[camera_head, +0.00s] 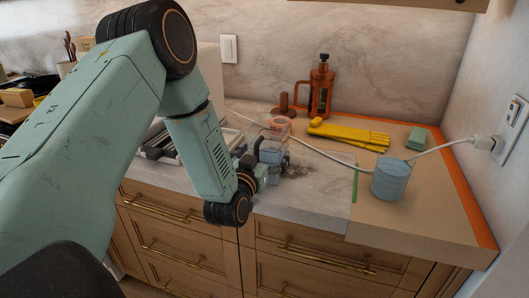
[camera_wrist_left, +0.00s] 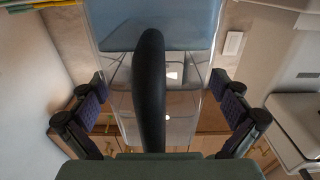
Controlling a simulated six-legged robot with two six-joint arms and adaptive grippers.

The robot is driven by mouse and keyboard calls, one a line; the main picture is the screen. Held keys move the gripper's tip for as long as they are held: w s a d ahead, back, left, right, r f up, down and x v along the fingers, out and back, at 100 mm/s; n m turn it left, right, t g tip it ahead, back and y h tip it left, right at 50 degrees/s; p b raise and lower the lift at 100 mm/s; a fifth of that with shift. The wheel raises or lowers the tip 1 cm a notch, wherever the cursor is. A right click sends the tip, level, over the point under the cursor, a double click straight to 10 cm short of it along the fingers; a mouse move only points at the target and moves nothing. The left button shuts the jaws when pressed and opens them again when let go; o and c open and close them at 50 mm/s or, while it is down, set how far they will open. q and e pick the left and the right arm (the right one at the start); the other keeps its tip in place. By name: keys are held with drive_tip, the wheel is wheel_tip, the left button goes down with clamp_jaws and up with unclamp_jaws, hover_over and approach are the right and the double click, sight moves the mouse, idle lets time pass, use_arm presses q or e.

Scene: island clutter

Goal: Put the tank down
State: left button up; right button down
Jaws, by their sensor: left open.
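The tank (camera_head: 271,150) is a clear container with bluish contents on the marble counter in the head view. It stands just beyond my left gripper (camera_head: 262,174), which partly covers it. In the left wrist view the clear tank (camera_wrist_left: 188,70) fills the middle, with a dark curved handle (camera_wrist_left: 150,90) toward the camera. My left gripper's fingers (camera_wrist_left: 160,105) are spread wide on either side of the handle, with gaps visible. The tank's underside is hard to see. My right gripper is in neither view.
Dark crumbs (camera_head: 298,170) lie right of the tank. A brown board (camera_head: 430,215) with an orange back edge bears a blue canister (camera_head: 391,180) and yellow gloves (camera_head: 350,135). A brown press (camera_head: 321,90) stands behind. A white cord (camera_head: 318,150) crosses to the wall outlet.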

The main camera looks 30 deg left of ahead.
use_arm(q)
drive_tip(key=shift+w+d+r, duration=0.1)
drive_tip(key=shift+d, duration=0.05)
drive_tip(key=v, duration=1.2)
drive_tip(key=shift+p, duration=0.3)
